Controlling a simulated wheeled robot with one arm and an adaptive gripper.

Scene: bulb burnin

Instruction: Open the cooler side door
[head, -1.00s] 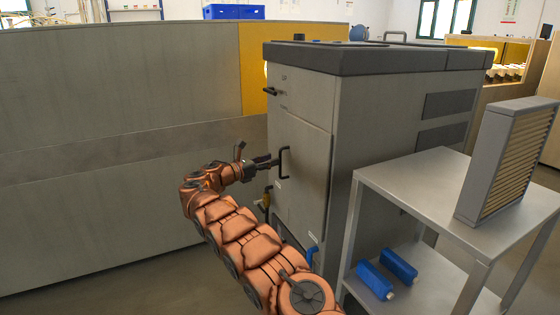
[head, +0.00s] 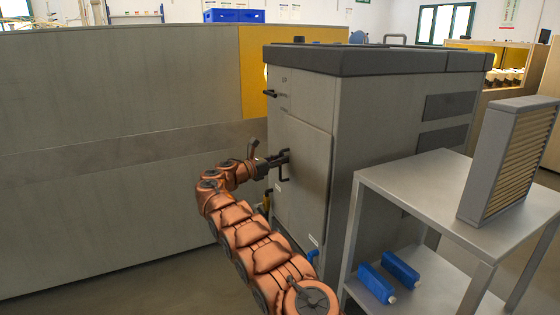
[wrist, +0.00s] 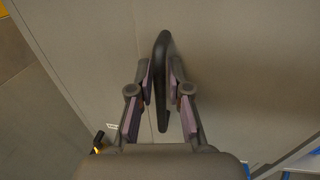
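The cooler (head: 375,115) is a grey cabinet with a dark top, in the middle of the head view. Its side door (head: 308,185) looks closed, flush with the cabinet side. A dark upright bar handle (head: 284,176) is on the door. My gripper (head: 283,158) is at this handle. In the wrist view, the handle (wrist: 162,50) stands between the two fingertips of my gripper (wrist: 162,80), with one finger on each side. The fingers are apart, with narrow gaps to the bar. The gripper partly hides the handle in the head view.
A metal table (head: 430,190) stands close on the right, with a slatted filter (head: 508,160) on top and blue bottles (head: 375,283) on its lower shelf. A long grey wall panel (head: 120,130) stands at left. A small black handle (head: 270,93) sits above the door.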

